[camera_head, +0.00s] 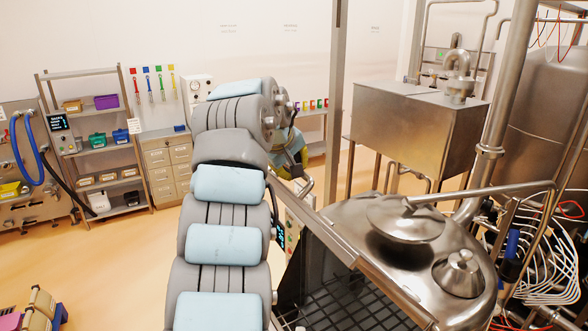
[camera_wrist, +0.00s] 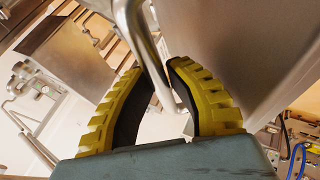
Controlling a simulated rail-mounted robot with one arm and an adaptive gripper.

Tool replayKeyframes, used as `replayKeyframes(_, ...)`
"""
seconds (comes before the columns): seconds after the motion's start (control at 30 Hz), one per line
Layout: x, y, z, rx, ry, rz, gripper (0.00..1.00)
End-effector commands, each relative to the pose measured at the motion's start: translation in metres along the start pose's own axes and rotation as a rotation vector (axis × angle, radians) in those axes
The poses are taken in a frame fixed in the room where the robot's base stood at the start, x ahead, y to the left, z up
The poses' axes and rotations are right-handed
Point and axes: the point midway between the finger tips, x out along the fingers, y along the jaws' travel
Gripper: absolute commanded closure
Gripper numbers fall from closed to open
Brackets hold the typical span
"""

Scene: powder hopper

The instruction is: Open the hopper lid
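The hopper with a dark grate inside (camera_head: 345,290) is at the bottom centre of the head view. A thin steel panel, which looks like the hopper lid (camera_head: 353,258), is seen nearly edge-on along its right side, with the grate showing uncovered. In the wrist view a wide steel panel (camera_wrist: 225,40) fills the upper right. A bent steel bar handle (camera_wrist: 135,30) runs in front of it. My gripper (camera_wrist: 161,76) has its yellow fingers closed in around this bar, tips close on both sides. In the head view my gripper (camera_head: 290,160) is partly hidden behind my arm.
A domed steel vessel (camera_head: 330,215) with a round cover (camera_head: 405,219) and a long bar stands right of the hopper. A rectangular steel tank (camera_head: 405,125) and a vertical post (camera_head: 335,100) stand behind. Shelves (camera_head: 95,140) and drawers (camera_head: 167,165) line the wall.

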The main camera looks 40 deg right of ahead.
Motion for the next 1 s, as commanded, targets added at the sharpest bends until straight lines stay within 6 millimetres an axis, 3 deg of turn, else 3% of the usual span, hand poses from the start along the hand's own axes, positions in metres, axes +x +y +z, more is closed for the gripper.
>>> replayKeyframes(0.03, -0.001, -0.001, -0.001, -0.001, 0.002, 0.000, 0.68)
replayKeyframes(0.07, -0.001, -0.001, -0.001, -0.001, 0.001, 0.000, 0.59)
replayKeyframes(0.1, -0.001, 0.000, 0.000, -0.001, 0.000, 0.000, 0.57)
replayKeyframes(0.53, -0.008, 0.000, 0.001, 0.001, -0.002, 0.000, 0.57)
replayKeyframes(0.67, -0.024, 0.000, 0.000, -0.001, 0.000, 0.001, 0.57)
replayKeyframes(1.0, -0.088, 0.002, 0.000, 0.001, 0.001, 0.003, 0.57)
